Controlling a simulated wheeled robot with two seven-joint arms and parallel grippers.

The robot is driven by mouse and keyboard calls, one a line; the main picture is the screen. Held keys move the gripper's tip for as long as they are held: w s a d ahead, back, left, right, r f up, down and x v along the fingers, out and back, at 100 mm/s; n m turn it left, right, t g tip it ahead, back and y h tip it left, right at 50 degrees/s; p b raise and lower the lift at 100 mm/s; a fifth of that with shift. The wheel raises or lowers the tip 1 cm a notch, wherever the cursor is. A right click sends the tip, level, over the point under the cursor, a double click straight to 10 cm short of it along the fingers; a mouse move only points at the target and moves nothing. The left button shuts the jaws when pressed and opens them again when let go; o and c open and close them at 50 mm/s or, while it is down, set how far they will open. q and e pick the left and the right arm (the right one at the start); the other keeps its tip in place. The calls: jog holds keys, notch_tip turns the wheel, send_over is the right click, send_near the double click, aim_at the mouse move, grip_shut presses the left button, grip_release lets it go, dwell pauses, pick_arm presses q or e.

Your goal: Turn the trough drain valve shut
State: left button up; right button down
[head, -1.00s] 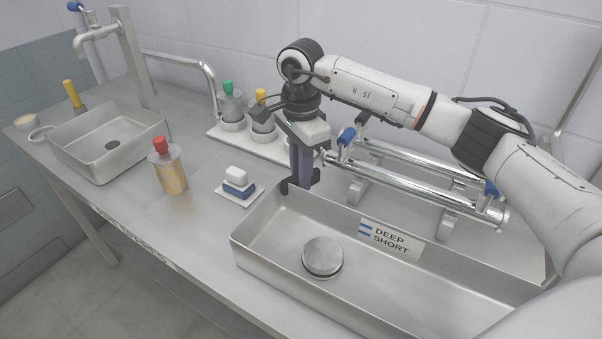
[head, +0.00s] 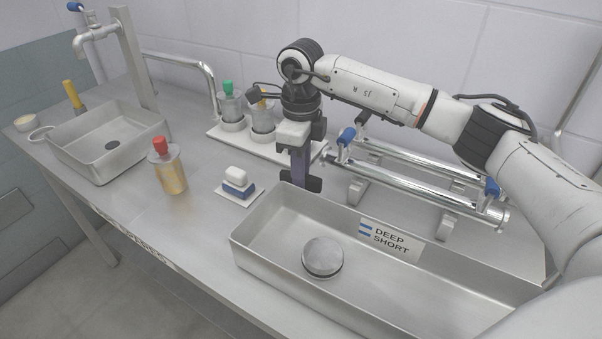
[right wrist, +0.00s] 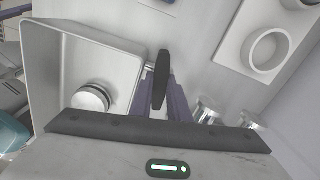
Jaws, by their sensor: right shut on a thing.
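The steel trough (head: 262,212) stands at the front right of the bench. Its drain valve shows as a black handle (head: 314,184) just outside the trough's far left corner. In the right wrist view the black handle (right wrist: 162,72) lies crosswise to a short metal stem (right wrist: 150,69) at the trough wall. My right gripper (head: 301,176) points down from above and is shut on the handle, its purple-grey fingers on either side. The fingers partly hide the handle and its stem. My left gripper is not in view.
A round metal cap (head: 322,257) sits on the trough floor. Chrome pipes with blue levers (head: 346,137) run behind the trough. A white tray with bottles (head: 231,108) stands behind the gripper. A sponge block (head: 238,184) and a red-topped bottle (head: 170,170) stand left.

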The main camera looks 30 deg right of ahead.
jog(key=shift+m, duration=1.1)
jog(key=c, duration=1.7)
grip_release()
jog(key=shift+r, duration=0.15)
jog(key=shift+r+p, duration=0.3)
jog(key=shift+p, duration=0.1)
notch_tip(320, 180, up, 7)
jog(key=shift+f+p, duration=0.15)
jog(key=shift+p, duration=0.95)
jog(key=shift+r, duration=0.3)
